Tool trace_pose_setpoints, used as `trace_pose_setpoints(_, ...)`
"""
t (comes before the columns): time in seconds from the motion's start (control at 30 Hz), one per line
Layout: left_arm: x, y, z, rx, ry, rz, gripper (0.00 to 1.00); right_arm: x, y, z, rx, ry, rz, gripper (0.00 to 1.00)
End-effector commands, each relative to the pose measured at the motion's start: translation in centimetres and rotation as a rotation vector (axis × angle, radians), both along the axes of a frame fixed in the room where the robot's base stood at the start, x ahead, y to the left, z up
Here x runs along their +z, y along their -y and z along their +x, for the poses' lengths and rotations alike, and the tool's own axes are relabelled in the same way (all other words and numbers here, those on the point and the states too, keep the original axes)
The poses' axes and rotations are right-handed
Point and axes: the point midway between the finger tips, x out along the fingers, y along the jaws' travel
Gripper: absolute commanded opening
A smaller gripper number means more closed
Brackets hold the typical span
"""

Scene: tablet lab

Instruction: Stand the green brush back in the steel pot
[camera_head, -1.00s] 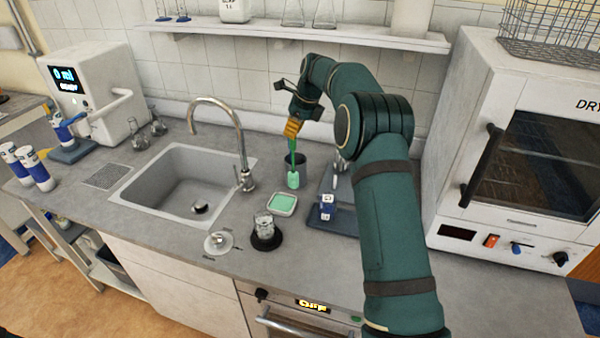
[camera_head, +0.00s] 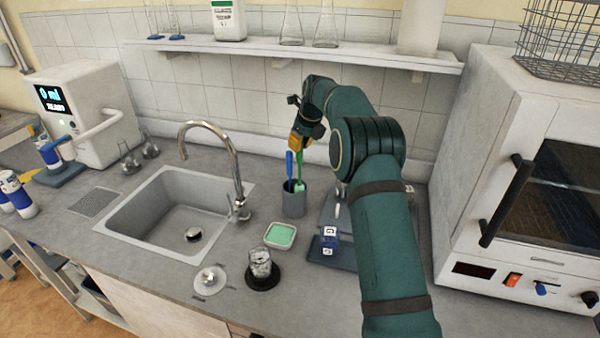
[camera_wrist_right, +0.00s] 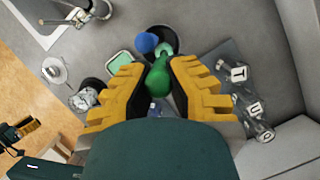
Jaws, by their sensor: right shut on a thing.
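The steel pot (camera_head: 294,204) stands on the counter right of the sink, with a blue brush (camera_head: 289,165) upright in it. In the right wrist view the pot's dark mouth (camera_wrist_right: 163,36) is just beyond my fingers. My right gripper (camera_head: 299,139) is above the pot, shut on the handle of the green brush (camera_head: 300,163). The green brush hangs near upright, its pale head at the pot's mouth; how deep it sits is unclear. In the right wrist view its handle (camera_wrist_right: 158,78) is between the yellow fingers. My left gripper (camera_wrist_right: 22,130) shows small at that view's left edge.
A green-topped dish (camera_head: 280,235) and a glass on a black base (camera_head: 262,266) stand in front of the pot. The tap (camera_head: 226,160) and sink are left.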

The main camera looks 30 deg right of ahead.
Motion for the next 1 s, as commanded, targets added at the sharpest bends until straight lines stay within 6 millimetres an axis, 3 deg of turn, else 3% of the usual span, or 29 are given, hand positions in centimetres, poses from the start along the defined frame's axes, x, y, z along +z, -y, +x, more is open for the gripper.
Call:
trace_pose_setpoints(0.5,-0.5,0.0,0.0,0.000,0.001,0.001,0.47,-5.3,0.0,0.0,0.001,0.000,0.000,0.00)
trace_pose_setpoints(0.87,-0.4,0.0,0.0,0.000,0.000,0.001,0.47,-5.6,0.0,0.0,0.001,0.001,-0.001,0.00)
trace_pose_setpoints(0.9,-0.4,0.0,0.0,0.000,0.001,0.001,0.47,-5.7,0.0,0.0,0.001,0.001,-0.001,0.18)
trace_pose_setpoints(0.93,-0.4,0.0,0.0,0.000,0.000,0.001,0.47,-5.6,0.0,0.0,0.001,0.001,-0.001,0.29)
trace_pose_setpoints(1.0,-0.4,0.0,0.0,0.000,0.001,0.001,0.47,-5.6,0.0,0.0,0.001,0.001,-0.001,0.35)
